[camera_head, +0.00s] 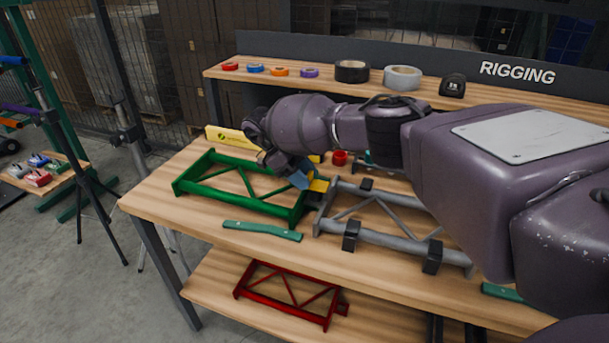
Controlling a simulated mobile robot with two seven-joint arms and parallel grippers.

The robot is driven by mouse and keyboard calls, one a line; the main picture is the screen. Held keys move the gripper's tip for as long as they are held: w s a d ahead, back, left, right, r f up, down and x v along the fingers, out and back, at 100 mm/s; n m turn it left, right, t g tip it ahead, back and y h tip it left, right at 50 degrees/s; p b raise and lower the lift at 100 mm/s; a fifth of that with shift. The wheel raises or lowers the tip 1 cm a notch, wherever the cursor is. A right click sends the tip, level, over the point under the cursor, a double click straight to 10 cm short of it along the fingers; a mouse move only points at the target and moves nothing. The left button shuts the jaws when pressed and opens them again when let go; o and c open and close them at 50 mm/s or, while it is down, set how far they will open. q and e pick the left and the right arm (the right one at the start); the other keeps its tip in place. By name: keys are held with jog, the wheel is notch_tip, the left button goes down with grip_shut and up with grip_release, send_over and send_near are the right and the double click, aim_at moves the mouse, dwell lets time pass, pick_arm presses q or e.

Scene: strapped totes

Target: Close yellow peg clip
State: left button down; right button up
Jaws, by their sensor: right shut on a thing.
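The yellow peg clip (319,185) shows as a small yellow piece at the joint between the green truss frame (216,187) and the grey truss frame (385,236). My right arm comes in from the right and crosses above the grey frame. My right gripper (303,178) points down at this joint and is shut on the yellow peg clip. The gripper and wrist hide part of the clip, so I cannot tell how far closed it is. My left gripper is out of view.
A green bar (262,231) lies on the bench in front of the frames. Dark blocks (351,236) sit on the grey frame. A red frame (290,294) lies on the lower shelf. Tape rolls (403,78) stand on the back shelf. A yellow level-like bar (228,138) lies behind the green frame.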

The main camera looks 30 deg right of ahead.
jog(key=o, duration=0.8)
jog(key=shift+f, duration=0.15)
jog(key=b+v, duration=0.1)
jog(key=v, duration=1)
jog(key=shift+f, duration=0.1)
